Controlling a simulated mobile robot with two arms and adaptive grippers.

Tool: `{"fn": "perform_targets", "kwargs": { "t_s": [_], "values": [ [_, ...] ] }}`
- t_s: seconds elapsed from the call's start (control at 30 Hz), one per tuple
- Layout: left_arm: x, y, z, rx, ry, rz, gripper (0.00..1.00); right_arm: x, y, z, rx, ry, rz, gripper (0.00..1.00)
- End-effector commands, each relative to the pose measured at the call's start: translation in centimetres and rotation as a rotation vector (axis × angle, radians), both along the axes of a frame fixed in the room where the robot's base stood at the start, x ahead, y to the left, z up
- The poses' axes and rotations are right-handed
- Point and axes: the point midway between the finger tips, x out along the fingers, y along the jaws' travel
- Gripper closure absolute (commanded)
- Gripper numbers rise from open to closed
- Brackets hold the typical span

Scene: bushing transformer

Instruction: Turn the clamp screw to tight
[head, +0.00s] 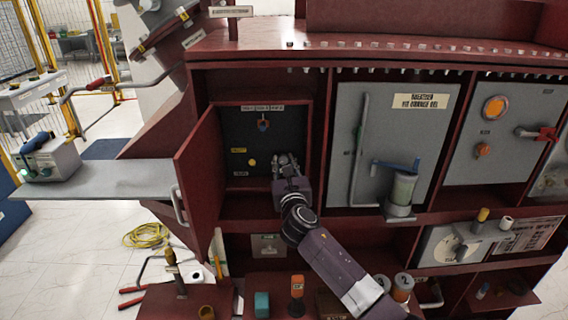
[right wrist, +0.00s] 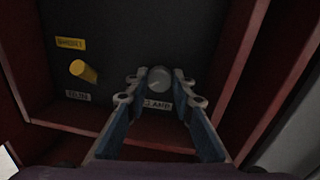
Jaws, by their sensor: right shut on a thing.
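The clamp screw (right wrist: 159,79) is a round grey knob on the dark back panel (right wrist: 205,35) of a red box, above a partly hidden white label. My right gripper (right wrist: 156,84) has its fingers on either side of the knob and is shut on it. In the head view, my right gripper (head: 287,160) reaches into the open box at the panel's lower right and hides the screw. I cannot tell how far the screw is turned. My left gripper is not in view.
A yellow knob (right wrist: 84,71) sits left of the screw. The box's red door (head: 200,165) stands open to the left. The red side wall (right wrist: 248,60) is close on the right. A grey panel with a blue-handled valve (head: 396,165) is further right.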

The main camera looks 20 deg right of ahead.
Motion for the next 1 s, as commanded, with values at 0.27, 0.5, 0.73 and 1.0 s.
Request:
{"fn": "perform_targets", "kwargs": {
  "t_s": [0.27, 0.5, 0.73, 1.0],
  "values": [
    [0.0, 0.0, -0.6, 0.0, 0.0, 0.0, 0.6, 0.0, 0.1, -0.2, 0.069, -0.019, 0.001, 1.0],
    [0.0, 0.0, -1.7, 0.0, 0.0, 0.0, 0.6, 0.0, 0.1, -0.4, 0.235, -0.067, 0.001, 1.0],
    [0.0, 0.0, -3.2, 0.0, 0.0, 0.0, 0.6, 0.0, 0.2, -0.5, 0.444, -0.126, 0.001, 1.0],
    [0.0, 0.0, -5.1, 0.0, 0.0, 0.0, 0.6, 0.0, 0.2, -0.6, 0.691, -0.197, 0.001, 1.0]
  ]
}}
